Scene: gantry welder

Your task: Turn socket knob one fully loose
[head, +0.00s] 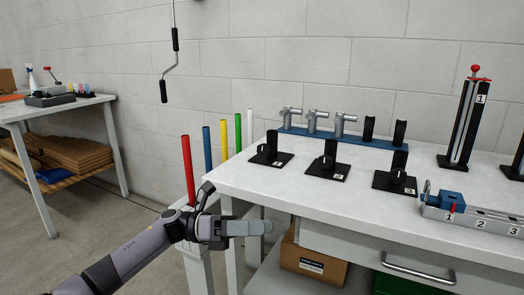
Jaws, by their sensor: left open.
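Three black sockets on square black plates stand in a row on the white bench. The left-most, which I take as socket one (271,142), has a small dark round knob (263,151) on its front left side; its label is too small to read. The middle socket (330,152) and the right socket (399,163), labelled 3, have similar knobs. My left gripper (264,228) is open, in front of the bench's front edge, below and apart from socket one. No object shows between its fingers. My right gripper is out of view.
The white bench (240,183) carries a blue rack (345,139) with grey metal torches, a numbered rail (480,221) and a tall black stand (467,120). Colored rods (187,170) stand at its left end. A cardboard box (312,262) sits below.

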